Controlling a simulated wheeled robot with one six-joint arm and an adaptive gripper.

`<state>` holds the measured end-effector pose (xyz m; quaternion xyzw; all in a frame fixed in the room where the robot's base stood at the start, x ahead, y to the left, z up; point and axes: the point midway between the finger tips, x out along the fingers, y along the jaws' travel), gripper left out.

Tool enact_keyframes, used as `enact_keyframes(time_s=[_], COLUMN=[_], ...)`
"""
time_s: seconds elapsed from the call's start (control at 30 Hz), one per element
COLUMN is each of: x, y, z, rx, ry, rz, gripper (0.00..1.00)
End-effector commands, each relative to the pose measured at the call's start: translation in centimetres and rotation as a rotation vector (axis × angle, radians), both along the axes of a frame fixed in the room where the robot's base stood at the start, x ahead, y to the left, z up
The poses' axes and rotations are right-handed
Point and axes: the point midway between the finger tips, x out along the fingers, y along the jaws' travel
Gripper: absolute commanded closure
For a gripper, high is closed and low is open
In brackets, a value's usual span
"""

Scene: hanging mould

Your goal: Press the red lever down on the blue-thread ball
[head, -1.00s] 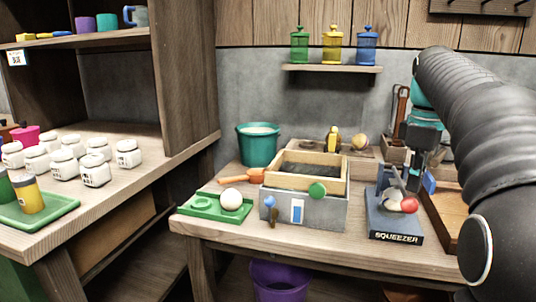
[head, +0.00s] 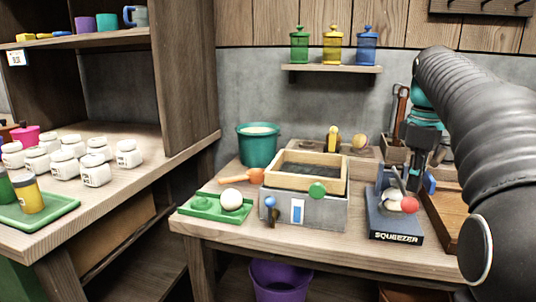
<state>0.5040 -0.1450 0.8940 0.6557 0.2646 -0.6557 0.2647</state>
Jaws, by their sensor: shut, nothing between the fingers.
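The squeezer (head: 396,225) stands at the right of the workbench, a dark blue press with its name on the front. Its lever ends in a red knob (head: 409,205), which sits low at the right side of the press. A pale ball (head: 391,203) shows partly behind the lever in the press; its thread colour cannot be made out. My gripper (head: 412,181) is behind and above the squeezer, pointing down, shut and empty. It is close to the lever, but contact cannot be told. My arm hides part of the right side.
A grey box with a wooden frame (head: 305,172) and a green knob stands left of the squeezer. A green tray (head: 205,214) holds a white ball. A teal bucket (head: 258,146) stands behind. A wooden tray (head: 447,213) lies right of the squeezer.

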Motion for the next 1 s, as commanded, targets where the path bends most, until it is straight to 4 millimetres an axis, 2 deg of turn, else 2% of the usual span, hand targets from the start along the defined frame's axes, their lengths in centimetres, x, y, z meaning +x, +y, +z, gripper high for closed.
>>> enact_keyframes(time_s=[1.0], x=[0.0], y=[0.0], z=[-2.1], rx=[0.000], ry=[0.000], rz=[0.000], gripper=[1.00])
